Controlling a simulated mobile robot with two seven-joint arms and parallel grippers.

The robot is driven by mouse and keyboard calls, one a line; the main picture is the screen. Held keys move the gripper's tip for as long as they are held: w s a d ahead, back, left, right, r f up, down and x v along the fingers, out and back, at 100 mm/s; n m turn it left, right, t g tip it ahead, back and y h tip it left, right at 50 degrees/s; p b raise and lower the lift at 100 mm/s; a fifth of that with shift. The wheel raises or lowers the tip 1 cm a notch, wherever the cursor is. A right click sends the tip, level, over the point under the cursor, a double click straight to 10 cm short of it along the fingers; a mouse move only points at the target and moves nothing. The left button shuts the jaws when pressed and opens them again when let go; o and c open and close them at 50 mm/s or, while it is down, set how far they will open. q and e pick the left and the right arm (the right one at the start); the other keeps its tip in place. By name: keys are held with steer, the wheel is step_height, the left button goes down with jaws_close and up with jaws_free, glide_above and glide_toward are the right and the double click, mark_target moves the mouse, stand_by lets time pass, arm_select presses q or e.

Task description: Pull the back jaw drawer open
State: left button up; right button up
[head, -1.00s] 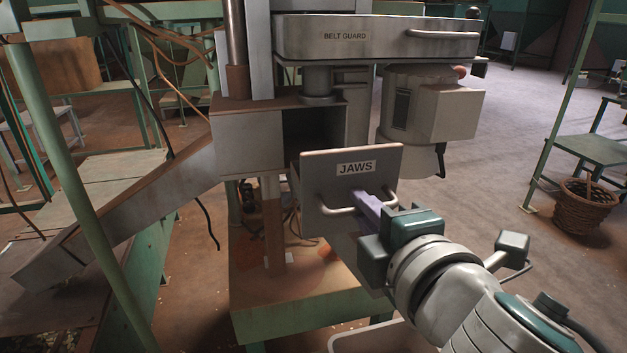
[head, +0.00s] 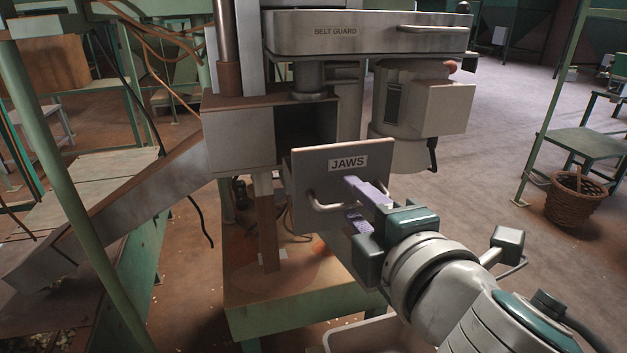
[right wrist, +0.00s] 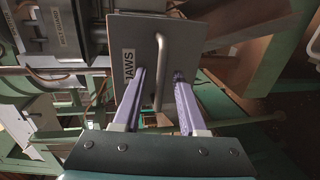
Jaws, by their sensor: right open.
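The jaw drawer's front plate (head: 310,165), grey and labelled JAWS, stands out in front of the dark opening in the machine housing (head: 240,140). Its bar handle (head: 328,208) runs across the lower front. My right gripper (head: 352,199) is at this handle with its two purple fingers apart, one above and one below the bar. In the right wrist view the handle (right wrist: 159,75) shows between the spread fingers (right wrist: 158,76), with a gap to each side. The inside of the drawer is hidden behind the plate. My left gripper is not in view.
A belt guard (head: 365,33) and a motor (head: 400,95) sit above the drawer. A sloping metal chute (head: 120,215) runs down to the left. A green stand (head: 290,328) is below. A wicker basket (head: 573,200) stands on open floor at the right.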

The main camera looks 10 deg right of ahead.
steer(key=s+r, duration=0.1)
steer(key=s, duration=0.8)
steer(key=shift+d+r, duration=0.15)
steer(key=shift+r, duration=0.25)
steer(key=shift+s, duration=0.1)
steer(key=s+d+m+g+h+p, duration=0.3)
steer(key=s+d+m+g+p, duration=0.4)
steer(key=m, duration=0.4)
steer(key=s+a+r+m+g+y+p, duration=0.2)
steer(key=s+m+g, duration=0.3)
steer(key=s, duration=0.4)
step_height(320, 180, up, 37)
steer(key=p, duration=3.7)
steer(key=shift+s+a+y, duration=0.2)
steer(key=shift+a+y, duration=0.05)
steer(key=shift+y, duration=0.05)
steer(key=shift+f, duration=0.15)
